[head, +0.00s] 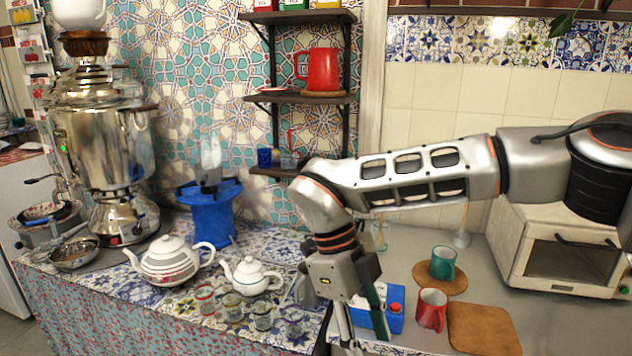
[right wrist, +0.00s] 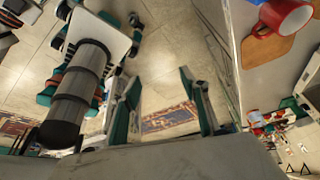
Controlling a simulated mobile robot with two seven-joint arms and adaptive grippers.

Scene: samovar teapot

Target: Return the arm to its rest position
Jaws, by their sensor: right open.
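My right arm comes in from the right in the head view and bends down in front of the counter. Its gripper (head: 361,322) points downward at the counter's front edge, beside a blue box (head: 388,316), and partly covers that box. In the right wrist view the gripper (right wrist: 160,82) has its two fingers well apart with nothing between them. Tiled floor and part of a patterned rug show past the fingers. My left gripper is in neither view.
A red mug (head: 432,309), a wooden board (head: 483,328) and a green mug (head: 443,263) stand right of the gripper. Several glasses and two white teapots (head: 250,276) (head: 171,261) stand left. A samovar (head: 107,150) is far left, a white oven (head: 545,249) right.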

